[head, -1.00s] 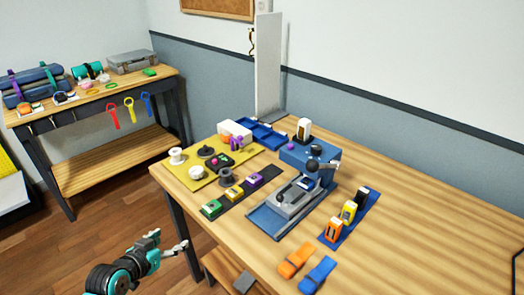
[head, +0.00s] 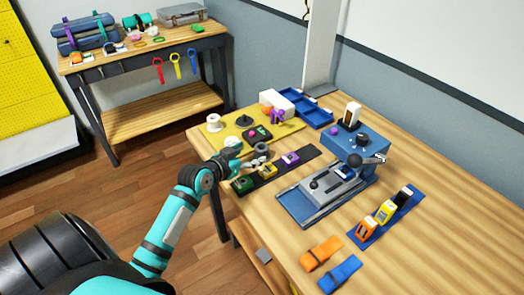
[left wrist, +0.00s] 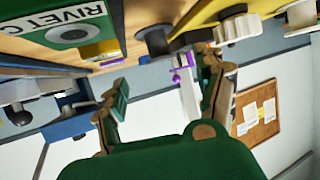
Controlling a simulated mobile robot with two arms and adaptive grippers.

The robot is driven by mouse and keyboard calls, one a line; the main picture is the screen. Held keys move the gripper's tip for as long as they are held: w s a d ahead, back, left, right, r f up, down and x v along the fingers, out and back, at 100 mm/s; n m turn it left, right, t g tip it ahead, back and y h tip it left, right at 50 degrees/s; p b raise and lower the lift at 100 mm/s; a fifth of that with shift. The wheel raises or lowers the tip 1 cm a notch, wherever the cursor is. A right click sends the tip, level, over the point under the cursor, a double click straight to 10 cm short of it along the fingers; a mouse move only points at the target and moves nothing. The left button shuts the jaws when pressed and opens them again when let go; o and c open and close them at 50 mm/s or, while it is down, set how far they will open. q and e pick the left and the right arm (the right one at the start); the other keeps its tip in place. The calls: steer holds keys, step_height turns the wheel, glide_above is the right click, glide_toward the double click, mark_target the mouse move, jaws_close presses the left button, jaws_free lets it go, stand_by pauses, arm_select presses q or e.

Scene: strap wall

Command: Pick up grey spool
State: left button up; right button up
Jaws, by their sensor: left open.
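A dark grey spool (head: 261,149) stands at the front edge of the yellow board (head: 213,140), near the table's left edge. In the left wrist view, which is turned over, the grey spool (left wrist: 152,40) shows beyond and between the fingers. My left gripper (head: 256,163) is open and empty, close in front of the spool. In the left wrist view its fingers (left wrist: 163,68) are spread, and no contact with the spool shows. My right gripper is in neither view.
White spools (head: 214,122) and a black spool (head: 243,121) stand on the yellow board. Green, yellow and purple cartridges (head: 290,158) lie on a dark strip right beside my gripper. A blue-grey machine (head: 322,190) stands farther right.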

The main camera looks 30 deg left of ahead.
mark_target(258, 150)
arm_select(q)
steer(key=p+x, duration=0.1)
steer(key=x, duration=0.4)
steer(key=shift+w+f, duration=0.25)
steer(key=c, duration=1.3)
steer(key=shift+o, duration=0.2)
steer(key=shift+r, duration=0.1)
